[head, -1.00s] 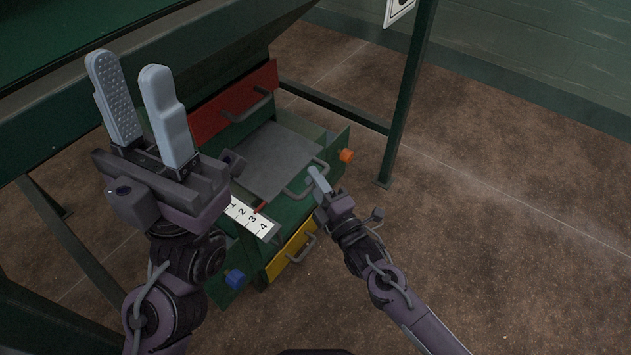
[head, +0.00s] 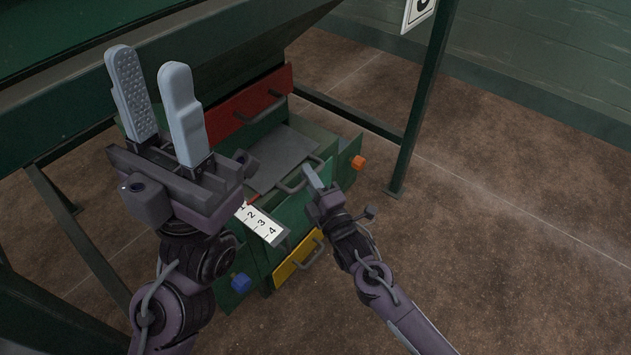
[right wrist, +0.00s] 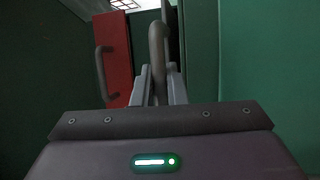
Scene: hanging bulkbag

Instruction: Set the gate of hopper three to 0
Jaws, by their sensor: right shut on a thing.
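The gate is a flat grey plate (head: 283,152) with a bar handle (head: 291,185), sliding in a green box under the hopper. In the head view my right gripper (head: 316,177) is at this handle. In the right wrist view its fingers are shut around the grey handle bar (right wrist: 157,55). A white scale (head: 262,223) numbered 1 to 4 lies along the box's left side; its upper end is partly hidden by my left gripper. My left gripper (head: 148,64) is raised, open and empty.
A red panel with a handle (head: 249,104) is behind the plate, and a yellow one (head: 298,263) below in front. An orange knob (head: 358,162) and a blue knob (head: 241,283) flank the box. A green post (head: 423,100) stands right; the floor there is clear.

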